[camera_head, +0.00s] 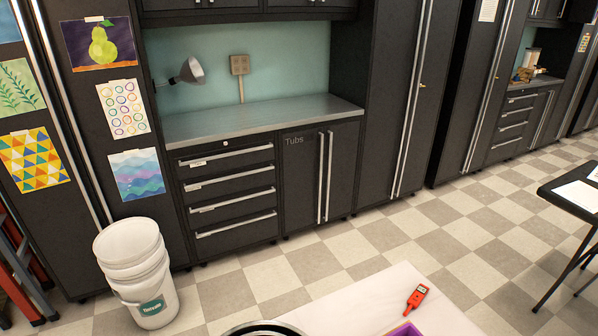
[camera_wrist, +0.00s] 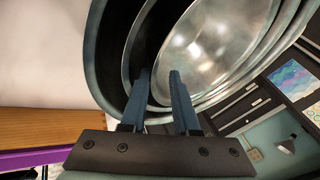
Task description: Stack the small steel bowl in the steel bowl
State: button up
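In the wrist view a larger steel bowl with a dark inside (camera_wrist: 105,57) fills the upper middle. A smaller shiny steel bowl (camera_wrist: 222,38) appears inside its outline, with several rims close together at the right. I cannot tell how deep it sits. My gripper (camera_wrist: 160,75) reaches over the bowls with its two blue-grey fingers apart. One finger overlaps the dark gap and the other overlaps the shiny inside. Contact with the smaller bowl's wall is not clear. In the head view only a bowl's rim (camera_head: 262,329) shows at the bottom edge, and my gripper is out of frame.
A pale table (camera_head: 345,306) holds a red handheld device (camera_head: 417,297) and a purple-edged item (camera_head: 401,330) beside the bowl. A white bucket (camera_head: 136,270) stands on the floor at left. Dark cabinets with a steel counter (camera_head: 262,117) line the back. The checkered floor between is clear.

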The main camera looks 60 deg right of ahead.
jog(key=v, duration=1.2)
jog(key=shift+r+p, duration=0.35)
jog(key=shift+w, duration=0.1)
jog(key=w+a+r+n+t+h, duration=0.1)
jog(key=w+a+r+n+t, duration=0.2)
jog(key=w+r, duration=0.55)
jog(key=w+a+r+n+t, duration=0.1)
jog(key=w+r+n+t, duration=0.3)
jog(key=r, duration=0.7)
jog(key=w+a+r+n+t+h, duration=0.15)
jog(key=w+r+t, duration=0.25)
jog(key=w+r, duration=0.5)
jog(key=a+r+n+t+y, duration=0.1)
jog(key=a+r+n+t, duration=0.2)
jog(key=r, duration=0.5)
jog(key=a+r+n+t+y, duration=0.2)
jog(key=a+r, duration=0.4)
jog(key=r, duration=0.2)
jog(key=s+a+r+n+t+y, duration=0.1)
jog(key=s+a+r+n+t, duration=0.1)
jog(key=r, duration=0.6)
jog(key=s+a+r+n+t+y, duration=0.2)
jog(key=s+a+r+t, duration=0.2)
jog(key=s+a+r, duration=0.2)
notch_tip(320, 180, up, 2)
jog(key=shift+s+a+r+n+t, duration=0.2)
jog(key=shift+s+a+n+t, duration=0.15)
jog(key=shift+a, duration=0.45)
jog(key=shift+d+y, duration=0.1)
jog(key=shift+y, duration=0.15)
